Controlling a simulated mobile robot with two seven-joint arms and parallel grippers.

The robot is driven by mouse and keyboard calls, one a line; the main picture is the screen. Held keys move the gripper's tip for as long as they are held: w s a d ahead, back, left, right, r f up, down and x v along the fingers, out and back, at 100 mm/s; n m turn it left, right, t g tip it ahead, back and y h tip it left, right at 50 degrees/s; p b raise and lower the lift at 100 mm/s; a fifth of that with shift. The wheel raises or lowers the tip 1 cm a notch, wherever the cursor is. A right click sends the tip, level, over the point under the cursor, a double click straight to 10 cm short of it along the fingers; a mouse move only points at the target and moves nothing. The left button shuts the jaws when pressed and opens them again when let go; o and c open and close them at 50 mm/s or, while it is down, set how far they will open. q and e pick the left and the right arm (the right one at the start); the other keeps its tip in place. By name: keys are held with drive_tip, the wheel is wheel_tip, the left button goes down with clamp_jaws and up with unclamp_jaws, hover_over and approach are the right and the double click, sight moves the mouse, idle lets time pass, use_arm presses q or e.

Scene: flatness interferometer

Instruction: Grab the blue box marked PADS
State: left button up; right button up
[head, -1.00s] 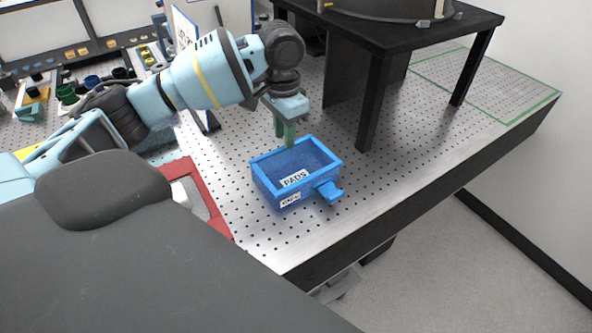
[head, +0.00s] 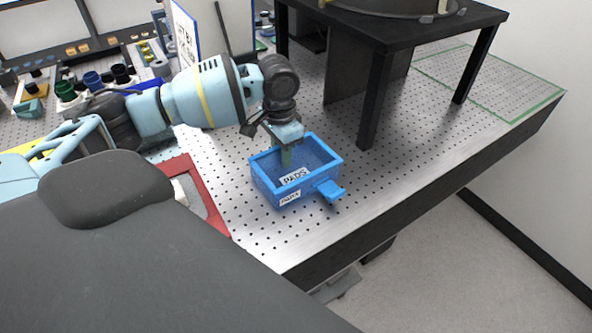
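The blue box marked PADS (head: 322,188) sits on the perforated metal table. My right gripper is not in view.
A black raised stand (head: 378,95) stands behind and right of the box. A red-framed tray (head: 207,197) lies to the left. Bare perforated table surface (head: 410,160) lies to the right, ending at a front edge. Cups and small parts stand at the far left.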

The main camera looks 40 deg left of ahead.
use_arm(q)
clamp_jaws()
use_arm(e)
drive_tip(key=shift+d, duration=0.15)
use_arm(q)
drive_tip(key=shift+r, duration=0.15)
